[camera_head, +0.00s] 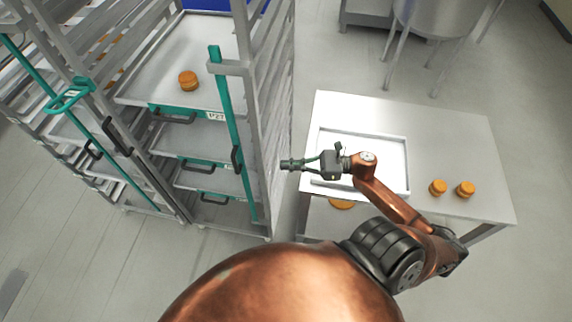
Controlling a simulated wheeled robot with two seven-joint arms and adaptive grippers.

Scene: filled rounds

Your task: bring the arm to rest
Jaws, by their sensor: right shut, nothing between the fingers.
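My right arm, copper coloured, comes in from the lower right and bends over the white table (466,140). My right gripper (287,164) is shut and empty. It points left in the picture, past the table's left edge toward the side of the rack. A white tray (393,148) lies on the table beneath the gripper and forearm, which hide part of it. My left gripper is not in view.
A grey metal rack (270,110) with green latch bars stands at left, close to the gripper tip. One filled round (188,81) sits on its upper tray (150,88). Two rounds (438,187) sit at the table's right. Another (341,204) shows low by the table's front.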

